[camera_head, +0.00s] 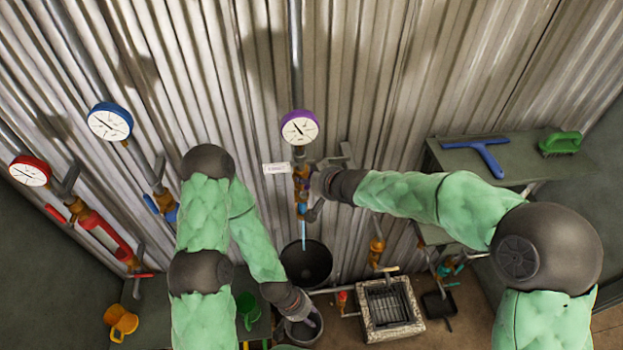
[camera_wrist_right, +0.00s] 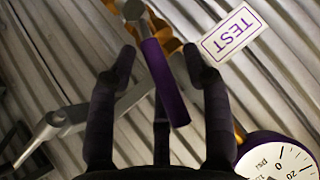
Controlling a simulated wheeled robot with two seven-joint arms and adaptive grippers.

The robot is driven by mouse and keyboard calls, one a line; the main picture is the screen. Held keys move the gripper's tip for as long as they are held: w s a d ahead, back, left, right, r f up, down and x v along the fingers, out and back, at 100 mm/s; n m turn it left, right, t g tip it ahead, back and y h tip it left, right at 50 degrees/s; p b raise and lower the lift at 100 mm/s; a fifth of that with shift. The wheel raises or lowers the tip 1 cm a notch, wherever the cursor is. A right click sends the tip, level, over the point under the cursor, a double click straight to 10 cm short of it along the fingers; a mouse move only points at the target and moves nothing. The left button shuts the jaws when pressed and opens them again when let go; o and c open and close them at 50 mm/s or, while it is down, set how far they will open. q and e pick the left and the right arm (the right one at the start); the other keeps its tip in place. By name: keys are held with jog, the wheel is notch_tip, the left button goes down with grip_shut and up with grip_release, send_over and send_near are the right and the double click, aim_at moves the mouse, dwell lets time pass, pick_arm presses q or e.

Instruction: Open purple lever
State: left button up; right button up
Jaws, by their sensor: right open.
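The purple lever (camera_wrist_right: 163,85) shows in the right wrist view as a purple sleeve on a grey arm, running between my right gripper's fingers. My right gripper (camera_wrist_right: 159,50) is open, with one finger on each side of the lever; I cannot tell whether either touches it. In the head view my right gripper (camera_head: 314,184) is at the brass valve (camera_head: 301,172) below the purple-rimmed gauge (camera_head: 299,127), and it largely hides the lever there. My left gripper (camera_head: 303,312) is low, by a grey pot (camera_head: 304,330); its fingers are too hidden to judge.
A TEST tag (camera_wrist_right: 232,32) hangs beside the valve. A pale blue stream (camera_head: 303,232) shows above a black bucket (camera_head: 306,265). Blue (camera_head: 110,122) and red (camera_head: 30,171) gauges stand left. A shelf (camera_head: 515,165) with a squeegee and green brush is right; a grated drain (camera_head: 389,304) is below.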

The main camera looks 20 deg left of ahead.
jog(key=shift+s+d, duration=0.1)
jog(key=v, duration=0.7)
dwell(0.5)
jog(key=shift+r, duration=0.1)
dwell(0.4)
jog(key=s+d+f+m+g+h+b, duration=0.1)
jog(key=s+d+f+b, duration=0.2)
jog(key=f, duration=0.8)
jog(key=d+f+m+g+b, duration=0.1)
jog(key=d+f+b, duration=0.35)
jog(key=f, duration=0.65)
jog(key=s+d+f+m+g+h+b, duration=0.1)
jog(key=s+d+f+b, duration=0.2)
jog(key=f, duration=0.8)
jog(key=s+d+f+m+g+b, duration=0.1)
jog(key=s+d+f+b, duration=0.2)
jog(key=f, duration=0.6)
jog(key=s+d+f+m+g+h+b, duration=0.1)
jog(key=s+d+f+b, duration=0.3)
jog(key=f, duration=0.6)
jog(key=s+d+f+m+g+b, duration=0.1)
jog(key=s+d+f+m+b, duration=0.1)
jog(key=s+f+b, duration=0.4)
jog(key=s+d+f, duration=0.1)
jog(key=s+f, duration=0.2)
jog(key=f, duration=0.1)
jog(key=shift+d+m+h+b, duration=0.25)
jog(key=shift+m+h+b, duration=0.05)
jog(key=shift+m+b, duration=0.1)
